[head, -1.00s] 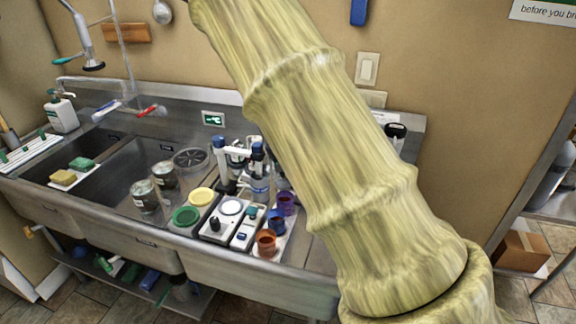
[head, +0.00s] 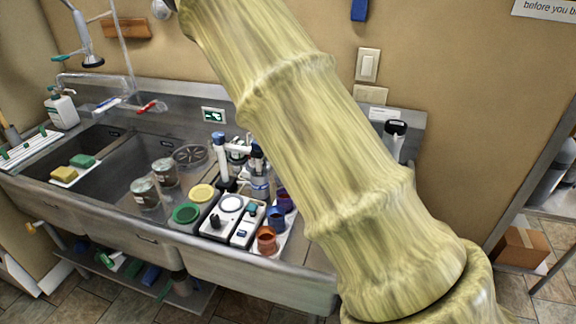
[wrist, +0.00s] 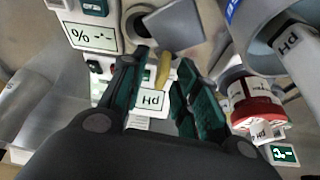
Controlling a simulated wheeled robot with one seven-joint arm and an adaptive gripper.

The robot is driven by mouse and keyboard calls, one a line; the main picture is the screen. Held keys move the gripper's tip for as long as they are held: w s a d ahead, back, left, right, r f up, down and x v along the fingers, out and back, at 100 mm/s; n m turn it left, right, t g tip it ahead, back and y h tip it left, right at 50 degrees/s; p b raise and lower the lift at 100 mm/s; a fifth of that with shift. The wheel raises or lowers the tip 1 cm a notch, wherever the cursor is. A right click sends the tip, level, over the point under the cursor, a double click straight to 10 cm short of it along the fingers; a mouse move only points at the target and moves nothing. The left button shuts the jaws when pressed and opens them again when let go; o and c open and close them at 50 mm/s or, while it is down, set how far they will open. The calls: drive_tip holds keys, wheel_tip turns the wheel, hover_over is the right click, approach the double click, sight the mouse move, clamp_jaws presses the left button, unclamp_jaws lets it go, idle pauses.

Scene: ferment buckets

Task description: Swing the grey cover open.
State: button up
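A flat grey square plate, which looks like the grey cover (wrist: 178,36), shows in the upper middle of the wrist view, beside a dark round opening (wrist: 141,24). I cannot tell how it is hinged, and I cannot pick it out in the head view. My gripper (wrist: 162,66) has its two dark green-padded fingers spread apart, with the tips just below the plate in the picture. A small yellow piece (wrist: 163,70) and a white pH label (wrist: 152,99) show in the gap. I cannot tell whether either finger touches anything. The gripper is not visible in the head view.
A box with a percent display (wrist: 92,38) is at the wrist view's upper left; a red-capped jar (wrist: 255,103) and a grey cylinder (wrist: 270,35) are right.

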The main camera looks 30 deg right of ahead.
drive_tip(key=shift+a+r, duration=0.15)
drive_tip(key=shift+a, duration=0.05)
drive_tip(key=shift+r, duration=0.15)
drive_tip(key=v, duration=1.1)
drive_tip(key=shift+r, duration=0.2)
